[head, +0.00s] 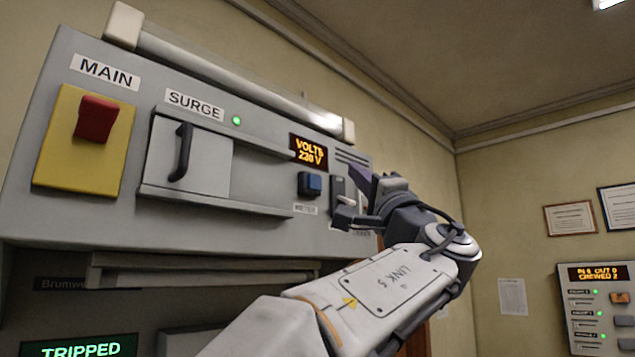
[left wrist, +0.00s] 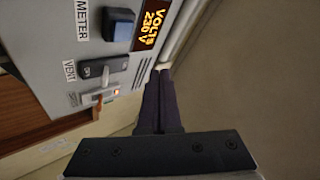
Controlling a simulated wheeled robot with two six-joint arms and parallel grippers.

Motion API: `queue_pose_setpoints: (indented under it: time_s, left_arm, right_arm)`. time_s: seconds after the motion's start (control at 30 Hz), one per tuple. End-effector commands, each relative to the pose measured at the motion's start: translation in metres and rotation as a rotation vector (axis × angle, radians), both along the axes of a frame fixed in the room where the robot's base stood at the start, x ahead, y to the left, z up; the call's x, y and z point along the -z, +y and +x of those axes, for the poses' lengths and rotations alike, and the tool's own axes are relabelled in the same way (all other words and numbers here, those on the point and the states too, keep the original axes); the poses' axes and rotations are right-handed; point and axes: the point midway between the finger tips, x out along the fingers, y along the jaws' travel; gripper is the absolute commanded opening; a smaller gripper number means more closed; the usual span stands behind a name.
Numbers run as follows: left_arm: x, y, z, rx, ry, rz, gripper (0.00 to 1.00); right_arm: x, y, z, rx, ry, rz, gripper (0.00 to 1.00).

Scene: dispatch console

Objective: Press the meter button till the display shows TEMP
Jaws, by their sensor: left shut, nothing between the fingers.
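The meter display (head: 309,152) on the grey console reads VOLTS 230 V in orange; it also shows in the left wrist view (left wrist: 153,24). The blue meter button (head: 310,184) sits just below it, over a METER label; in the left wrist view the button (left wrist: 119,25) is uncovered. My left gripper (head: 356,178) is shut and empty, to the right of the button and apart from it. Its closed fingers (left wrist: 158,98) show in the left wrist view beside the panel's edge. My right gripper is not in view.
A dark VENT rocker switch (left wrist: 103,70) and a small switch with an orange light (left wrist: 100,96) are close to my fingers. A red MAIN switch (head: 96,118) and the SURGE door handle (head: 181,152) are at left. A TRIPPED sign (head: 80,347) glows below.

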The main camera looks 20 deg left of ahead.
Motion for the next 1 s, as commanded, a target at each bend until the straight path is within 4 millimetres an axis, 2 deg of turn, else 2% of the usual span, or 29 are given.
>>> queue_pose_setpoints:
  time_s: [0.27, 0.4, 0.6, 1.0]
  left_arm:
    - [-0.001, 0.039, 0.013, -0.004, 0.002, 0.000, 0.00]
    - [0.002, 0.053, 0.019, -0.003, 0.001, -0.001, 0.00]
    - [0.000, 0.062, 0.022, -0.001, 0.001, -0.001, 0.00]
    - [0.000, 0.063, 0.023, 0.000, 0.001, -0.001, 0.00]
  right_arm:
    - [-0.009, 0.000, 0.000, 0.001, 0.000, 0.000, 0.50]
    - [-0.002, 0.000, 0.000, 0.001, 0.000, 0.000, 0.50]
    - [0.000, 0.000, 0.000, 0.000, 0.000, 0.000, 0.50]
    - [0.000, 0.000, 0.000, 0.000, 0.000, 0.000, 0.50]
